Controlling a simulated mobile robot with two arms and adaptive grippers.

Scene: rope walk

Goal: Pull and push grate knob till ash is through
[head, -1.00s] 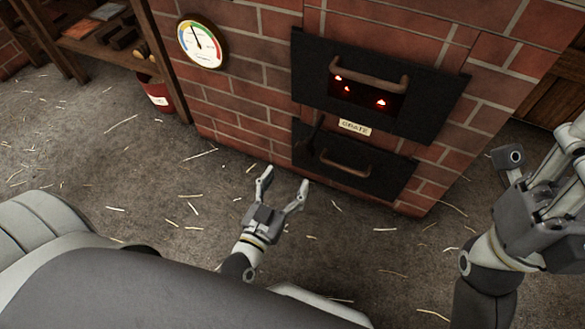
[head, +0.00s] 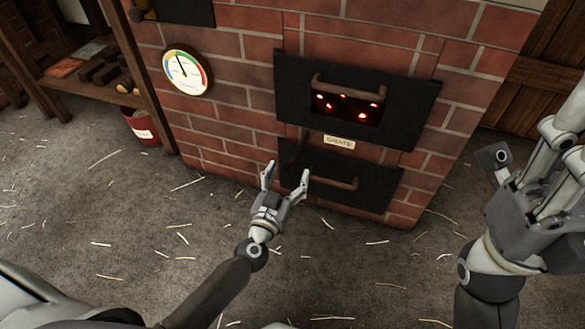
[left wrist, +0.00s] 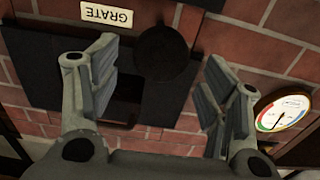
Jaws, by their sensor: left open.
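The grate knob (left wrist: 162,53) is a dark round knob beside the GRATE label in the left wrist view. In the head view it is hard to tell from the black metal around it. My left gripper (head: 286,172) is open in front of the lower black door, and its fingers stand apart on either side of the knob's line in the left wrist view (left wrist: 158,82). I see no contact with the knob. My right gripper (head: 530,195) is at the right edge, away from the furnace and partly cut off. Red embers (head: 350,104) glow in the upper opening; no ash can be made out.
The brick furnace has an upper door handle (head: 347,87), a lower door handle (head: 330,181), the GRATE label (head: 339,143) and a dial gauge (head: 187,72). A red bucket (head: 142,128) and a wooden shelf (head: 100,75) stand left. Straw litters the open floor.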

